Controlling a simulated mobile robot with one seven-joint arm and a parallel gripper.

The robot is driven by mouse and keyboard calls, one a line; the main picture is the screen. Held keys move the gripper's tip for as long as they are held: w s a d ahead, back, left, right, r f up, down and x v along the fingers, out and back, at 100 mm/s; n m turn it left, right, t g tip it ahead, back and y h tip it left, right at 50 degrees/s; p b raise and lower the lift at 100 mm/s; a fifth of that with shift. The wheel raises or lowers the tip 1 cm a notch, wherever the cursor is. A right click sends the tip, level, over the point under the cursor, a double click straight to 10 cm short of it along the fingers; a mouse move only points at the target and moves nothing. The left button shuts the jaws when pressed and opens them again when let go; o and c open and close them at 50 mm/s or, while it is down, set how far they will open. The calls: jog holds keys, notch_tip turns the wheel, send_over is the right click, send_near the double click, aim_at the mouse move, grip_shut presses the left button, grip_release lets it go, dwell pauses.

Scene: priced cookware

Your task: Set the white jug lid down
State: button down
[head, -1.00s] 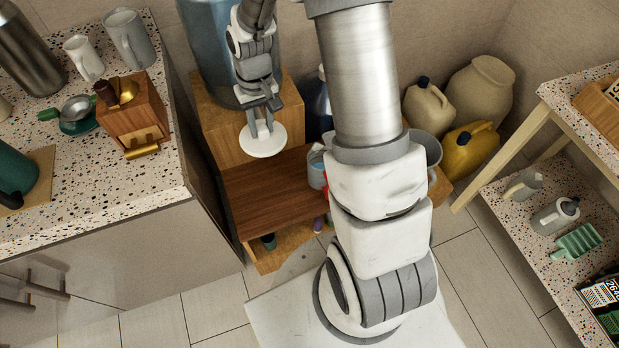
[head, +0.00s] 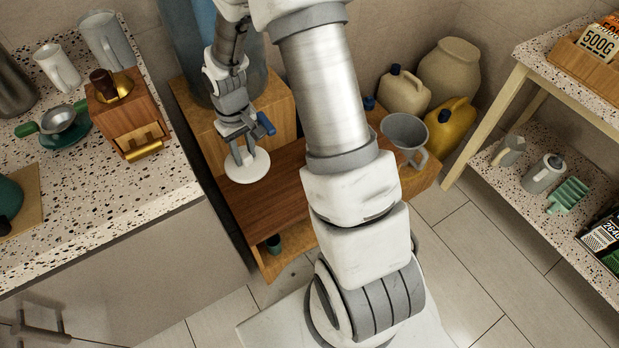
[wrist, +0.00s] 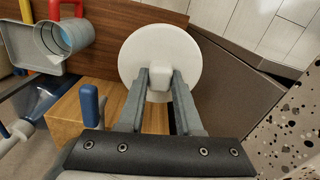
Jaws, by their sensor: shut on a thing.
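The white jug lid (head: 248,172) is a flat round disc with a small square knob. My gripper (head: 243,158) is shut on that knob in the head view. In the wrist view, my gripper's two fingers (wrist: 160,82) pinch the knob of the lid (wrist: 140,45) from both sides. The lid is over the back left part of the dark brown wooden board (head: 270,208), near the lighter wooden box (head: 205,128). I cannot tell whether the lid touches the board. My arm hides part of the board's right side.
A speckled counter (head: 110,215) with a wooden grinder (head: 128,115) stands close on the left. A large blue container (head: 185,45) is on the box behind. A grey funnel-like jug (head: 405,135) and a yellow can (head: 450,130) are right of my arm. The board's front is clear.

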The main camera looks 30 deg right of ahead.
jog(key=f+n+b, duration=0.1)
jog(key=f+b, duration=0.3)
jog(key=f, duration=0.5)
jog(key=f+n+b, duration=0.1)
jog(key=f+b, duration=0.4)
jog(key=f, duration=0.4)
jog(key=a+f+b, duration=0.1)
jog(key=f+b, duration=0.4)
jog(key=f, duration=0.4)
jog(key=shift+w+f+n, duration=0.1)
jog(key=shift+w+n, duration=0.1)
jog(key=shift+n, duration=0.2)
jog(key=shift+f, duration=0.25)
jog(key=c, duration=0.6)
grip_release()
jog(key=shift+r, duration=0.1)
jog(key=shift+r, duration=0.1)
